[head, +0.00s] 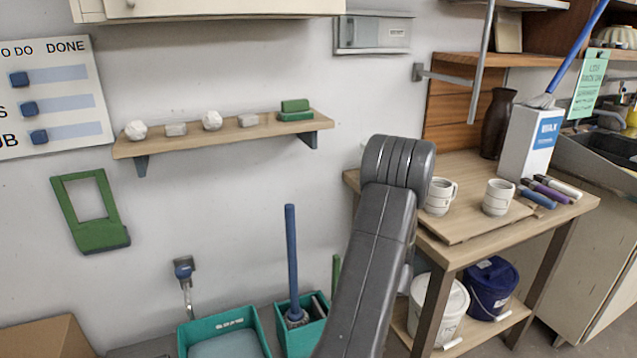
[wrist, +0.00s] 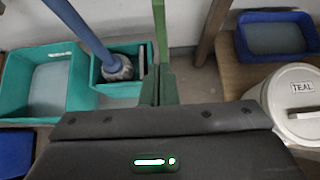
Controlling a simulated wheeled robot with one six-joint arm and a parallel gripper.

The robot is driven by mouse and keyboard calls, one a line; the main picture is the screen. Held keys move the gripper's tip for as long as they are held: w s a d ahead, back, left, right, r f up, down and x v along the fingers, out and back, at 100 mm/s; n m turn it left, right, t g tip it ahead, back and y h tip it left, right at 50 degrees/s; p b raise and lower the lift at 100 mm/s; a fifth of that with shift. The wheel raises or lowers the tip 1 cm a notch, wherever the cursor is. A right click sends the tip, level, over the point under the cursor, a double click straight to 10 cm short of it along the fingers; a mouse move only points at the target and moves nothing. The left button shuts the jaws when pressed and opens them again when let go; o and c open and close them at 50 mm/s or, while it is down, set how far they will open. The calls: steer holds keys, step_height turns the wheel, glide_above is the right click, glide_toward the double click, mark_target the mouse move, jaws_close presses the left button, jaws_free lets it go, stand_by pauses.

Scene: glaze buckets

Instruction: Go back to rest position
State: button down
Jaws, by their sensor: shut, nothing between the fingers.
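In the wrist view, the dark housing of my gripper fills the bottom. Its two fingers (wrist: 159,88) point up from the housing, close together and with nothing held between them. A thin green upright handle (wrist: 158,30) lines up with the fingers and shows beyond them. In the head view, my grey arm (head: 378,240) rises from the bottom centre to a bent joint near the wooden table. My gripper is hidden in that view.
A blue-handled brush (head: 292,260) stands in a teal bin (head: 312,335), beside another teal bin (head: 222,325). A white bucket (head: 450,310) and a blue bucket (head: 492,288) stand under the table (head: 475,165) with white mugs (head: 498,197). A wall shelf (head: 225,133) holds small items.

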steer(key=shift+f, duration=0.1)
steer(key=p, duration=0.1)
glide_toward(336, 271)
steer(key=x, duration=0.6)
steer(key=shift+d+f, duration=0.2)
steer(key=shift+a, duration=0.1)
